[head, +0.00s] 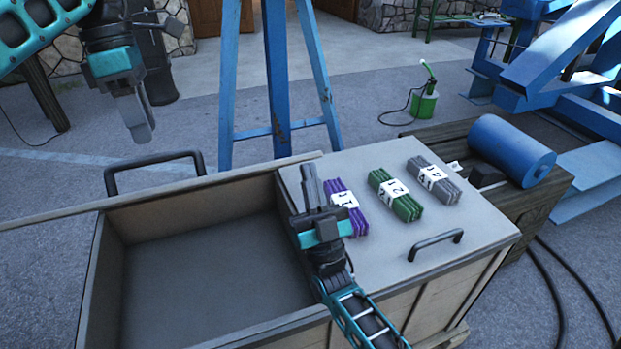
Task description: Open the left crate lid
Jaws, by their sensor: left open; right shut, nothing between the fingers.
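The crate (215,280) has its left compartment uncovered, and I see its bare, empty grey floor. The left lid (60,213) shows as a thin, nearly edge-on board along the compartment's back, with its black handle (155,160) above it on the far side. My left gripper (140,125) hangs open and empty above and behind that handle, apart from it. My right gripper (310,182) is shut and empty over the left edge of the closed right lid (400,185), beside the purple bundle. Its arm hides part of the crate's middle.
Purple (348,208), green (395,195) and grey (433,180) labelled cable bundles lie on the right lid, behind its black handle (435,243). A blue stand (275,90) rises behind the crate. A blue cylinder (512,150) lies on a wooden box at right.

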